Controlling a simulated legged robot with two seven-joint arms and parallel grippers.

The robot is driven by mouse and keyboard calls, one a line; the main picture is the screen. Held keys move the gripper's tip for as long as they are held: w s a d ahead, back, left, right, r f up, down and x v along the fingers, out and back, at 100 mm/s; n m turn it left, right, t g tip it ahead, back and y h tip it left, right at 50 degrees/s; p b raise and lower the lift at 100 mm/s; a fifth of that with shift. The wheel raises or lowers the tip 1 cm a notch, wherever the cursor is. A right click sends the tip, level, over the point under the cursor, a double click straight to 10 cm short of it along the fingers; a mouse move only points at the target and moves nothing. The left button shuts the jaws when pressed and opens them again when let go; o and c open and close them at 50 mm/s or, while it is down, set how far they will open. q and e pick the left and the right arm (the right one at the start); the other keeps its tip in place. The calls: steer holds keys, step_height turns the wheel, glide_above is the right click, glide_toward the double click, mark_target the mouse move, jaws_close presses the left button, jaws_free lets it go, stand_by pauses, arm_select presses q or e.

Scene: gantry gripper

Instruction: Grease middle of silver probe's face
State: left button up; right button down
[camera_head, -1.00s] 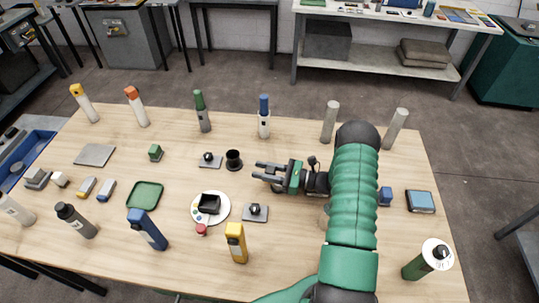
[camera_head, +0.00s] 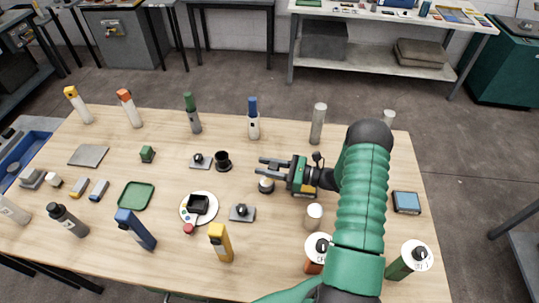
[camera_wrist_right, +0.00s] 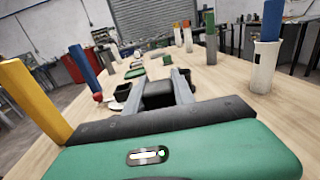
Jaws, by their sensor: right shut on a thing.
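I cannot tell for sure which thing is the silver probe. Small dark-topped pieces sit on grey plates, one beside the black cup (camera_head: 200,161) and one nearer the front (camera_head: 242,212). A round dark-topped piece (camera_head: 266,186) stands just in front of my right gripper (camera_head: 260,166) in the head view. That gripper points left above the table, its two fingers parallel. In the right wrist view a dark block (camera_wrist_right: 158,93) shows between the fingers; its details are unclear. No grease is visible on it. My left gripper is not in view.
The black cup (camera_head: 222,161) is left of the gripper. A white round plate (camera_head: 213,216) with a black piece and a green tray (camera_head: 136,196) lie farther left. Several upright bottles and grey cylinders (camera_head: 318,124) line the table's back. My arm covers the right side.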

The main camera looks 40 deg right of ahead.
steer(key=shift+d+r+p, duration=0.1)
steer(key=shift+r+p, duration=0.4)
steer(key=shift+r, duration=0.45)
step_height(320, 180, up, 2)
steer(key=shift+r+p, duration=0.25)
steer(key=shift+p, duration=0.6)
steer(key=shift+d, duration=0.15)
